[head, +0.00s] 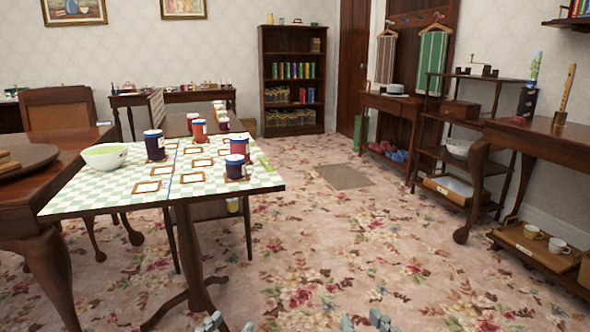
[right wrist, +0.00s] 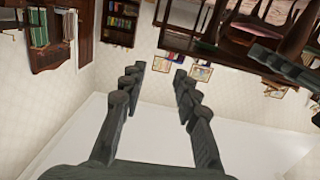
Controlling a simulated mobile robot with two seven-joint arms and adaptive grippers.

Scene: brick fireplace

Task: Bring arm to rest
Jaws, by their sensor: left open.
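My left gripper (head: 212,322) shows only its fingertips at the bottom edge of the head view, low in front of the small checkered table's foot; it is open. My right gripper (head: 368,321) shows as grey tips at the bottom edge, right of the left one. In the right wrist view the right gripper (right wrist: 155,83) has its two dark fingers spread wide with nothing between them. That view is upside down, with wall and ceiling behind the fingers. Most of both arms is out of view.
Side tables and shelves (head: 540,140) line the right wall. The flowered carpet (head: 350,240) is open in the middle.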

